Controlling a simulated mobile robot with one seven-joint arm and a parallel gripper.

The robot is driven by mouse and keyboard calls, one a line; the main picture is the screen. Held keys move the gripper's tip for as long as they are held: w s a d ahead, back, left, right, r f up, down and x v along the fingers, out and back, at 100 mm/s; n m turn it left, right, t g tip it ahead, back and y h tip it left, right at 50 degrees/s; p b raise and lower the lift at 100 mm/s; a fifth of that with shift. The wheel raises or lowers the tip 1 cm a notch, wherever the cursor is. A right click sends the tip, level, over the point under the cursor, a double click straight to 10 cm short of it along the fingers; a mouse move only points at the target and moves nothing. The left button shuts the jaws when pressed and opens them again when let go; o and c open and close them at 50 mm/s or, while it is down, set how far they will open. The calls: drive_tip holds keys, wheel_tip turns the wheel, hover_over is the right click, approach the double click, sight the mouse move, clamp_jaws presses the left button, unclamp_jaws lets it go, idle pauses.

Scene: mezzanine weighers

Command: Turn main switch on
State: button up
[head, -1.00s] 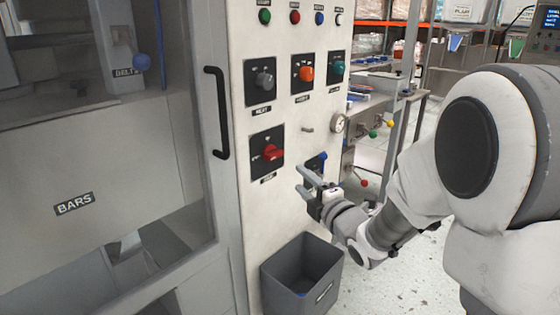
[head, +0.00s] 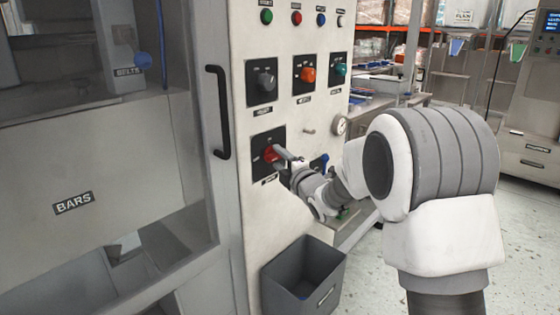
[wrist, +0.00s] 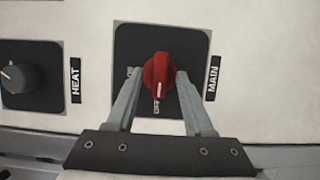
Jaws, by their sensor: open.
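The main switch is a red rotary knob (head: 271,154) on a black square plate on the white panel. In the wrist view the red knob (wrist: 158,77) has its white mark pointing down at the OFF lettering; the ON lettering is at its left, partly behind a finger. The MAIN label (wrist: 213,78) is beside the plate. My gripper (wrist: 160,84) is open, with one finger on each side of the knob. Whether the fingers touch it is unclear. In the head view my gripper (head: 284,156) is at the knob from the right and partly covers its plate.
A grey knob (head: 265,80), an orange knob (head: 307,74) and a teal knob (head: 341,69) sit above. A grey bin (head: 290,286) stands below. A black door handle (head: 217,112) is at the left.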

clamp_jaws()
idle(0.5)
drive_tip(key=m+p, duration=0.2)
drive_tip(key=r+m+g+p, duration=0.1)
drive_tip(key=m+p, duration=0.1)
drive_tip(key=shift+g+h, duration=0.3)
drive_tip(key=m+g+p, duration=0.2)
drive_tip(key=m+p, duration=0.1)
drive_tip(key=p, duration=0.5)
drive_tip(key=m+g+y+p, duration=0.1)
drive_tip(key=m+p, duration=0.2)
drive_tip(key=p, duration=0.6)
drive_tip(key=m+g+y+p, duration=0.1)
drive_tip(key=m+g+p, duration=0.1)
drive_tip(key=p, duration=0.6)
drive_tip(key=shift+w+d+r+m+g, duration=0.1)
drive_tip(key=shift+w+d+m+g, duration=0.2)
drive_tip(key=shift+m, duration=0.4)
drive_tip(key=shift+p, duration=0.5)
